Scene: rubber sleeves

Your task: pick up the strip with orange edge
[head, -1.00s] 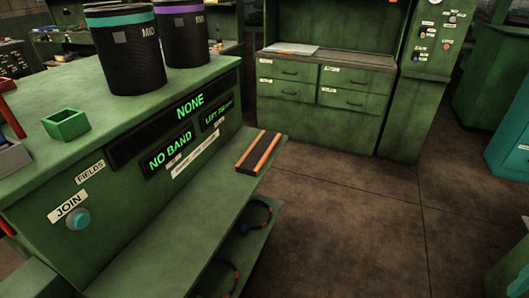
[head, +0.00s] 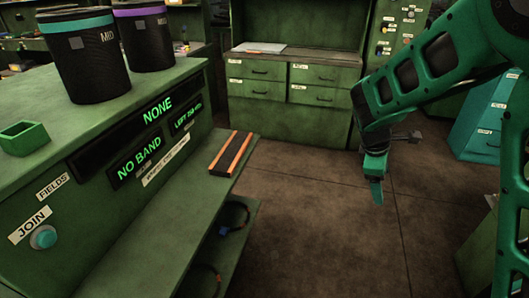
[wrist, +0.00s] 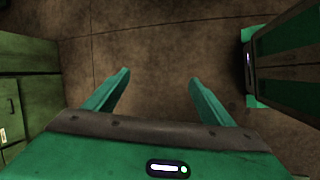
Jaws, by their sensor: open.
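The strip with orange edge (head: 230,153) is dark with orange along both long sides. It lies flat on the right end of the green ledge (head: 150,232) in the head view. My gripper (head: 376,190) hangs over the floor to the right of the strip, well apart from it. In the wrist view my gripper (wrist: 158,88) shows two teal fingers spread wide, with only bare floor between them. The strip does not show in the wrist view.
The green bench (head: 60,160) carries two dark cylinders, one with a teal band (head: 83,58) and one with a purple band (head: 144,40). Dark rings (head: 232,217) sit below the ledge. A drawer cabinet (head: 285,122) stands behind. The floor (head: 310,215) between is clear.

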